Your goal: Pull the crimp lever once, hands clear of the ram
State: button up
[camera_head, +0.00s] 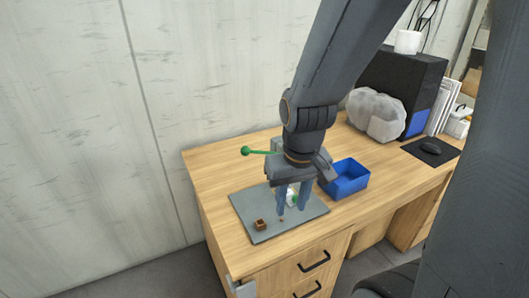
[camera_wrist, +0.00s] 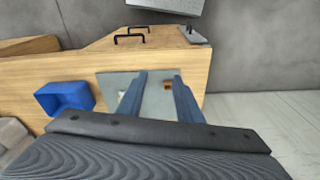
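The green lever (camera_head: 258,152) with a round ball end sticks out to the left from behind my gripper in the head view. The press body it joins is mostly hidden by my gripper and arm, so the ram cannot be made out. My gripper (camera_head: 292,212) points down over a grey plate (camera_head: 312,211), its two blue fingers apart. A small white and green thing (camera_head: 292,196) shows between or behind the fingers. In the wrist view my gripper (camera_wrist: 159,77) is open, with the plate (camera_wrist: 112,82) beyond it. My fingers are apart from the lever.
A small brown block (camera_head: 260,224) sits on the plate's front part; it also shows between the fingers in the wrist view (camera_wrist: 168,85). An open blue bin (camera_head: 347,187) stands right of the plate. The desk's left part (camera_head: 210,170) is clear.

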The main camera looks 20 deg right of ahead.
aim_at(246, 150)
jog(key=k, duration=1)
jog(key=z, duration=1.65)
jog(key=i, duration=1.35)
jog(key=u, duration=1.55)
